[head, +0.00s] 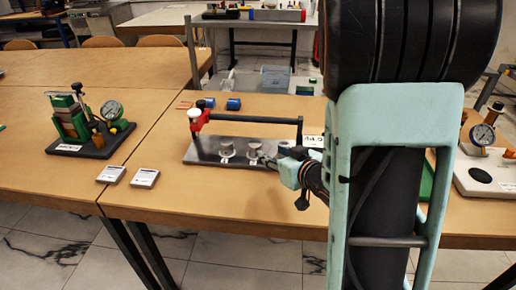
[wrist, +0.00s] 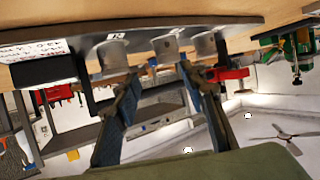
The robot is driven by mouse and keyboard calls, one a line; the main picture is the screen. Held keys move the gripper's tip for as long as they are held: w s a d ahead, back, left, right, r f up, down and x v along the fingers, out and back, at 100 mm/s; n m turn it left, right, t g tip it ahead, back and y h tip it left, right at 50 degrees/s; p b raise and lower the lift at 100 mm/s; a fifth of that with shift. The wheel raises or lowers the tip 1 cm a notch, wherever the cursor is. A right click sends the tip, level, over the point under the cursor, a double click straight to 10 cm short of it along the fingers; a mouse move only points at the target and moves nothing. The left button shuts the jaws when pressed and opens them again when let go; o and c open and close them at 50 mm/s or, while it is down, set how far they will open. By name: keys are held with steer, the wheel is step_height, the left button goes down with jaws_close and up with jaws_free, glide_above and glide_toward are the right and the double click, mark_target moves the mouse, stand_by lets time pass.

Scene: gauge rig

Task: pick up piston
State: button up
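A dark metal plate (head: 205,156) lies on the table in the head view, bearing several small silver metal cylinders (head: 227,147). No label shows which one is the piston. In the wrist view the picture is tilted and the plate (wrist: 215,24) is at the top, with three silver cylinders: left (wrist: 113,54), middle (wrist: 167,46) and right (wrist: 205,45). My gripper (wrist: 158,76) is open, its two fingers apart. The middle cylinder appears beyond the gap between the fingertips; I cannot tell if they touch. In the head view my gripper (head: 270,160) is at the plate's right part.
A green gauge rig (head: 70,117) is at left, and a white gauge base (head: 490,178) at right. Two small boxes (head: 144,178) lie in front.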

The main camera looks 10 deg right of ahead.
mark_target(258, 148)
steer(key=shift+s+a+f+y, duration=0.15)
steer(key=shift+a+f+y, duration=0.15)
steer(key=shift+a, duration=0.2)
steer(key=b+x, duration=0.1)
steer(key=x, duration=0.3)
steer(key=shift+w+a+f, duration=0.1)
steer(key=shift+w+f, duration=0.1)
steer(key=shift+w, duration=0.05)
steer(key=b+x, duration=0.1)
steer(key=x, duration=0.5)
steer(key=shift+r, duration=0.2)
steer(key=shift+c, duration=0.7)
steer(key=shift+r, duration=0.1)
steer(key=c, duration=0.9)
steer(key=shift+w, duration=0.1)
